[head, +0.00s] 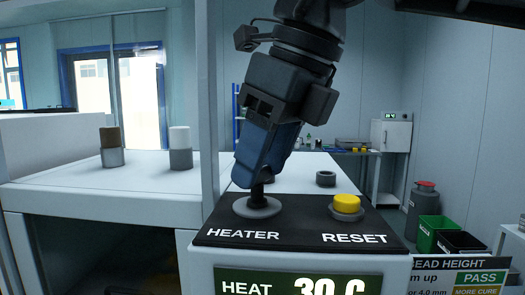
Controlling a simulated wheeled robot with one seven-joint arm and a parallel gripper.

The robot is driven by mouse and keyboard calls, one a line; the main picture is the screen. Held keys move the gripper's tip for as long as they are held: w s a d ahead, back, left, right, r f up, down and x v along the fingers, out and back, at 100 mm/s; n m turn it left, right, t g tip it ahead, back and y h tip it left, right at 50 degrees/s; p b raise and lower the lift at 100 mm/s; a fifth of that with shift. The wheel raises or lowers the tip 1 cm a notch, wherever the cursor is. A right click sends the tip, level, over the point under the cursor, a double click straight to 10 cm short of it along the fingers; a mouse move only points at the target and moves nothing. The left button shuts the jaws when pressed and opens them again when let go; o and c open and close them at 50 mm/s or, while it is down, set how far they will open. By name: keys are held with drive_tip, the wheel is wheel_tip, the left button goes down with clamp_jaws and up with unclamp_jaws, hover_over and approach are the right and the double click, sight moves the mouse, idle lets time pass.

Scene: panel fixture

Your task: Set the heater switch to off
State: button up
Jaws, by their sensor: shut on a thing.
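The heater switch (257,205) is a dark lever on a round grey base, above the word HEATER on a black panel (295,227). My gripper (256,184) comes down from above and is shut on the lever's upper part. The fingers hide the top of the lever, so I cannot clearly tell which way it is tilted. No on or off marks show beside it. A green display (298,284) below reads HEAT and 30 C, partly cut off by the picture's bottom edge.
A yellow RESET button (347,203) stands on the same panel, just right of the switch. A pale post (208,120) rises close to my gripper's left. Two cylinders (112,147) (180,148) stand on the white bench at left. A dark ring (326,178) lies behind the panel.

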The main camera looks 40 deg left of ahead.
drive_tip(key=n, duration=0.1)
drive_tip(key=n+g+p, duration=0.1)
drive_tip(key=n, duration=0.1)
drive_tip(key=n+p, duration=0.1)
drive_tip(key=n, duration=0.1)
drive_tip(key=shift+w+g+h, duration=0.25)
drive_tip(key=shift+g+h, duration=0.05)
drive_tip(key=shift+g, duration=0.1)
drive_tip(key=shift+n+p, duration=0.3)
drive_tip(key=o, duration=1)
drive_tip(key=shift+o, duration=0.2)
drive_tip(key=b+v, duration=0.1)
drive_tip(key=v, duration=0.6)
drive_tip(key=shift+r, duration=0.35)
drive_tip(key=shift+w, duration=0.1)
